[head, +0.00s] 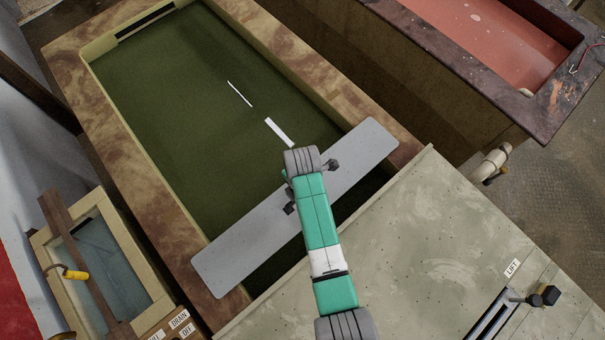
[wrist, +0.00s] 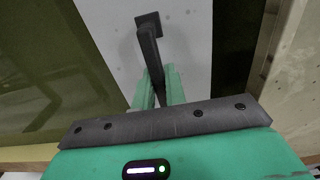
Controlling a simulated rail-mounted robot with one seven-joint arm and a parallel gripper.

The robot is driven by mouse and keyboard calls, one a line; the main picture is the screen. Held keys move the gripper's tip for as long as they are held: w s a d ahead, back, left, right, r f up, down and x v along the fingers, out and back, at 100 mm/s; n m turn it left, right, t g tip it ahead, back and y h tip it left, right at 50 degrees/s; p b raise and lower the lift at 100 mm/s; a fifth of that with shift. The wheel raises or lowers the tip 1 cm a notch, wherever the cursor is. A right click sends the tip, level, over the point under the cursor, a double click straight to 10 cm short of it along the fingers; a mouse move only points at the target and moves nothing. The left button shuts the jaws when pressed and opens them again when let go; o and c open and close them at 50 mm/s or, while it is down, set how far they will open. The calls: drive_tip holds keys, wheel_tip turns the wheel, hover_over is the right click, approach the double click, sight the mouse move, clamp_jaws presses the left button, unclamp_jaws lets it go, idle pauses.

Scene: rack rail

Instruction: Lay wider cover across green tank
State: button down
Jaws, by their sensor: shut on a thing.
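The green tank (head: 190,90) is a long basin of dark green liquid with a brown mottled rim (head: 290,40). A flat light-grey cover (head: 230,262) spans the tank's near end at a slant, its ends over the left and right rims. I cannot tell whether it rests on them or hangs just above. My gripper (wrist: 158,92) is shut on the cover's dark handle (wrist: 150,45) in the wrist view. In the head view my arm hides the middle of the cover, and dark handle ends show on both sides. No second cover is identifiable.
A tank of red liquid (head: 490,30) with a dark rim stands at upper right, a pipe (head: 490,162) below it. A grey speckled worktop (head: 430,230) with a LIFT slot borders the near end. A small framed basin (head: 110,265) with a wooden bar is at lower left.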

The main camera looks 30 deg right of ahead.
drive_tip(key=shift+f, duration=0.35)
idle(0.5)
drive_tip(key=c, duration=1.4)
unclamp_jaws()
drive_tip(key=shift+o, duration=0.2)
wheel_tip(320, 180, up, 8)
drive_tip(key=shift+f, duration=0.1)
